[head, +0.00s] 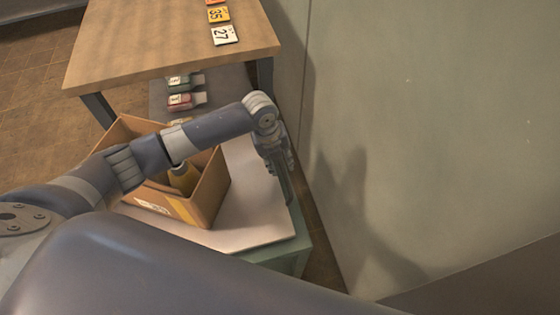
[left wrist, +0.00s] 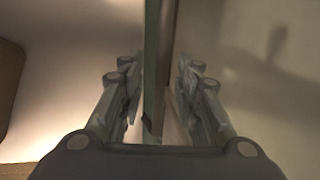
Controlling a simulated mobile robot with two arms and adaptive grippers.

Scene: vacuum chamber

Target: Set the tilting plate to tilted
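A pale flat plate (head: 246,222), which looks like the tilting plate, lies on a green-edged frame (head: 289,258) and appears level. My left gripper (head: 280,165) reaches down at the plate's right edge in the head view. In the left wrist view my left gripper (left wrist: 158,92) is open, with its fingers on both sides of a thin green edge (left wrist: 153,60). I cannot tell whether either finger touches it. My right gripper is not in view.
An open cardboard box (head: 212,190) with a yellowish item (head: 184,177) stands on the plate, partly behind my left arm. A wooden table (head: 160,45) with number cards (head: 224,35) is at the back. A bare wall (head: 430,120) is close on the right.

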